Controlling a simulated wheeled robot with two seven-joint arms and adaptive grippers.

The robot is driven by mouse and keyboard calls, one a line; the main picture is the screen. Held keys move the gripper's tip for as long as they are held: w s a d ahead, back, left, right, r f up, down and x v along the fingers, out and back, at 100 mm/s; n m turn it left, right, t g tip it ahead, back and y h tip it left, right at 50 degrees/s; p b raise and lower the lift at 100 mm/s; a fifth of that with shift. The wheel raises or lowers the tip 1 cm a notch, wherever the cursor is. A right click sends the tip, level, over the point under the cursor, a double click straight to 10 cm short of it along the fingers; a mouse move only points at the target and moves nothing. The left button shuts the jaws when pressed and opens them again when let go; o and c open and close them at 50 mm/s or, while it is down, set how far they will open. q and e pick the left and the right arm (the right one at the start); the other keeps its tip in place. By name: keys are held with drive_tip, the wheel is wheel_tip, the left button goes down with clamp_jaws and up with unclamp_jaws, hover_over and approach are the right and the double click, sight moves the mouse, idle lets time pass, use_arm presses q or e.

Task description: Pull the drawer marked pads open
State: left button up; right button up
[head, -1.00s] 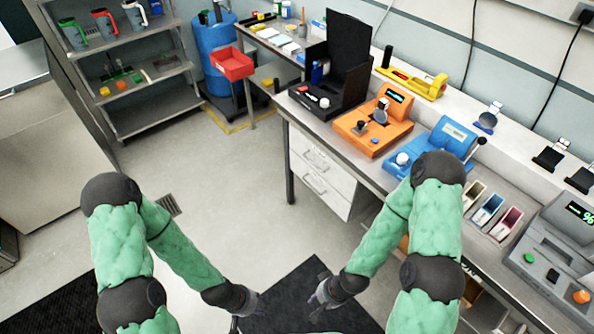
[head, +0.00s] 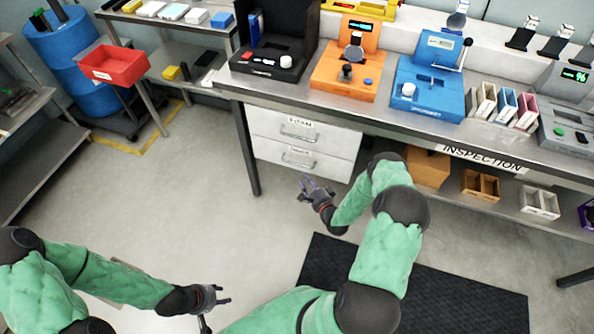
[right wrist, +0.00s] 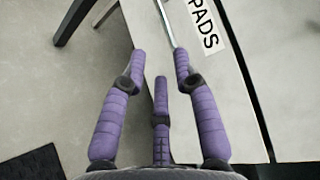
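The white lower drawer (head: 335,166) under the bench is shut flush with the unit. Its small label is hard to read in the head view, but the right wrist view shows a label reading PADS (right wrist: 204,24). The lower drawer's metal bar handle (head: 297,162) also shows at the top of the right wrist view (right wrist: 166,22). My right gripper (head: 311,186) is open and empty in front of and below this handle, apart from it; its purple fingers (right wrist: 159,66) point towards the drawer. My left gripper (head: 218,300) is open and empty, low over the floor at lower left.
The upper drawer (head: 340,137), marked FOAM, is shut just above. The bench leg (head: 246,150) stands left of the drawers. Cardboard boxes (head: 428,166) sit on the shelf to the right. The floor in front of the drawers is clear, with a black mat (head: 460,300).

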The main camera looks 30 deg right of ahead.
drive_tip(key=shift+t, duration=0.3)
drive_tip(key=shift+w+d+f+b, duration=0.25)
drive_tip(key=shift+w+b, duration=0.4)
drive_tip(key=shift+w, duration=1.1)
drive_tip(key=shift+w+d+f+b, duration=0.3)
drive_tip(key=shift+w+b, duration=0.4)
drive_tip(key=shift+w, duration=1)
drive_tip(key=shift+w+d+f+b, duration=0.25)
drive_tip(key=shift+w+b, duration=0.4)
drive_tip(key=shift+w, duration=1.1)
drive_tip(key=shift+c, duration=0.3)
clamp_jaws()
